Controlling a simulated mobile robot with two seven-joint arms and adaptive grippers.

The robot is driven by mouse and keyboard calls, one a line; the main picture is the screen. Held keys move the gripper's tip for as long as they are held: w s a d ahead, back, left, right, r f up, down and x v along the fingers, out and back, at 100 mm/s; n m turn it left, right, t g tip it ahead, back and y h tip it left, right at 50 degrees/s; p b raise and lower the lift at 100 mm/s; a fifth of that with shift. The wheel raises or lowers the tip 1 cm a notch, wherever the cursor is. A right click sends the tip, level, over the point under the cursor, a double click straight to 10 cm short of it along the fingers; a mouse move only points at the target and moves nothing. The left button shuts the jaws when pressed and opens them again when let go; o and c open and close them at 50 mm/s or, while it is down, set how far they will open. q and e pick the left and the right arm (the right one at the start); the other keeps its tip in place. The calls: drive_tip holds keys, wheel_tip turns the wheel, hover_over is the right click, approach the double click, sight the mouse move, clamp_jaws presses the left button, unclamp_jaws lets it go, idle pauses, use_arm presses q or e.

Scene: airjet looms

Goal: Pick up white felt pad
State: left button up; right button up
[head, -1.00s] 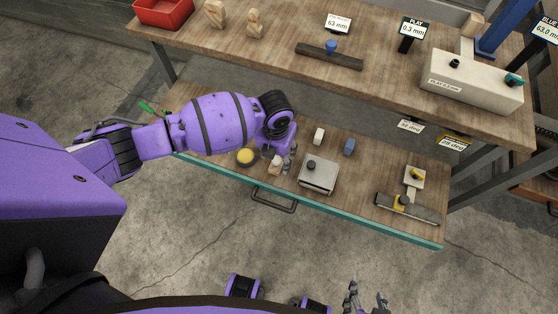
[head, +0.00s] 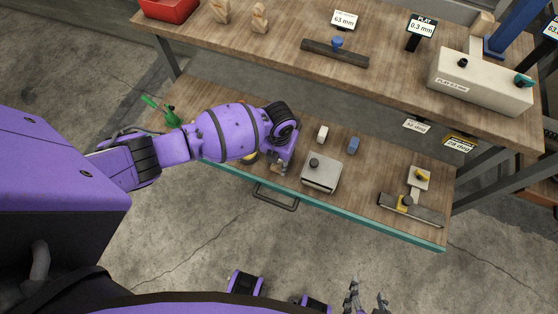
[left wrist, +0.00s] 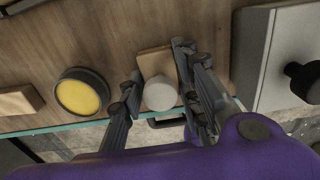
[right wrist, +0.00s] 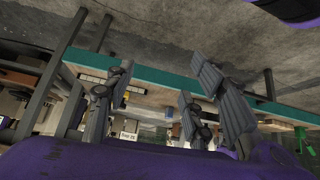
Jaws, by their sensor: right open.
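A round white pad (left wrist: 160,94) on a small wooden block (left wrist: 155,62) sits near the shelf's front edge; I take it for the white felt pad. In the left wrist view it lies between the fingers of my left gripper (left wrist: 158,75). The fingers stand close on both sides; whether they touch it I cannot tell. In the head view my left gripper (head: 279,167) hangs low at the front edge, and the arm hides most of the pad. My right gripper (head: 367,294) is open and empty in front of the bench; its spread fingers show in the right wrist view (right wrist: 157,82).
A yellow-topped round tin (left wrist: 80,93) is left of the left gripper, and a grey metal box with a black knob (head: 321,173) is right of it. A white block (head: 322,133) and a blue block (head: 353,145) stand behind. The upper tabletop (head: 285,30) overhangs the shelf.

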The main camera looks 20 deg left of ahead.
use_arm(q)
drive_tip(key=c, duration=0.5)
drive_tip(key=shift+o, duration=0.2)
use_arm(e)
drive_tip(key=shift+s+f, duration=0.1)
drive_tip(key=shift+s, duration=0.25)
use_arm(q)
drive_tip(key=shift+r, duration=0.1)
use_arm(e)
drive_tip(key=shift+s, duration=0.1)
use_arm(q)
drive_tip(key=shift+r, duration=0.65)
drive_tip(key=s+r+p, duration=0.2)
drive_tip(key=s+r, duration=0.9)
drive_tip(key=s, duration=0.3)
drive_tip(key=shift+a+r+p, duration=0.2)
drive_tip(key=shift+r+p, duration=0.1)
drive_tip(key=shift+p, duration=0.05)
use_arm(e)
drive_tip(key=shift+w+d+r, duration=0.1)
drive_tip(key=shift+w+r, duration=0.1)
drive_tip(key=shift+r, duration=0.4)
drive_tip(key=shift+w+d+r, duration=0.1)
drive_tip(key=shift+w+r, duration=0.05)
drive_tip(key=shift+r, duration=0.45)
